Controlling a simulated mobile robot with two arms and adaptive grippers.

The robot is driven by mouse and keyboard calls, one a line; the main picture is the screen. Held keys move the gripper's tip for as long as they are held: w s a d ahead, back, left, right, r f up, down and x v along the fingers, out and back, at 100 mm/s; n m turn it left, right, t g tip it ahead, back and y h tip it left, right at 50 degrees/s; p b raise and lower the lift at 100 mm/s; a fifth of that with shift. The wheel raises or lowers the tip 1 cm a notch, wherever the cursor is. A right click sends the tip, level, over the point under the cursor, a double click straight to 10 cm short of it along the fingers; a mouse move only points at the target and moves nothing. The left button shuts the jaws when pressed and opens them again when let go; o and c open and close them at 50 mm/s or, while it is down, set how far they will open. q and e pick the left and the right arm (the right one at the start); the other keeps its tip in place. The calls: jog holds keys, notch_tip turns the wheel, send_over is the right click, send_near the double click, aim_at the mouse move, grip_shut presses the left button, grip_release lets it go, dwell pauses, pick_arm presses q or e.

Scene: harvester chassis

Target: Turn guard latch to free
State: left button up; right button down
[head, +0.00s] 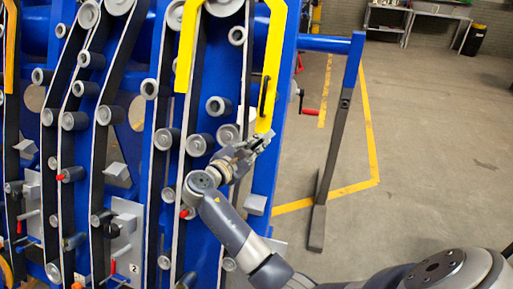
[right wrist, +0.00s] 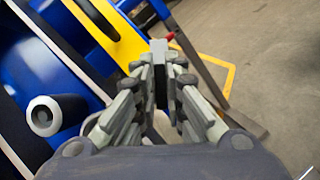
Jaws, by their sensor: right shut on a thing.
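The yellow guard (head: 275,60) runs down the right side of the blue chassis, with a black handle (head: 264,95) on its lower part. My right gripper (head: 262,140) is at the guard's lower end. In the right wrist view its fingers (right wrist: 161,85) are shut on a small grey upright piece, which I take as the guard latch (right wrist: 160,60). The fingers hide part of the latch, and its turned position is hard to read. The yellow guard (right wrist: 118,40) and black handle (right wrist: 95,20) also show there, just left of the fingertips. My left gripper is not in view.
The blue chassis (head: 225,75) carries belts and several grey rollers. A red-tipped lever (head: 308,111) sticks out right of the guard. A dark stand leg (head: 333,150) reaches the floor farther right. The concrete floor (head: 430,140) there is mostly clear.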

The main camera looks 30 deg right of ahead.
jog(key=m+g, duration=0.1)
jog(key=m, duration=0.1)
jog(key=m+g+y, duration=0.1)
jog(key=m+g, duration=0.1)
jog(key=m, duration=0.1)
jog(key=shift+m+b, duration=0.3)
jog(key=m+g+y, duration=0.1)
jog(key=m, duration=0.4)
jog(key=shift+f+g+y, duration=0.1)
jog(key=shift+g+y, duration=0.3)
jog(key=shift+s+m, duration=0.1)
jog(key=shift+m, duration=0.3)
jog(key=c, duration=1.7)
grip_release()
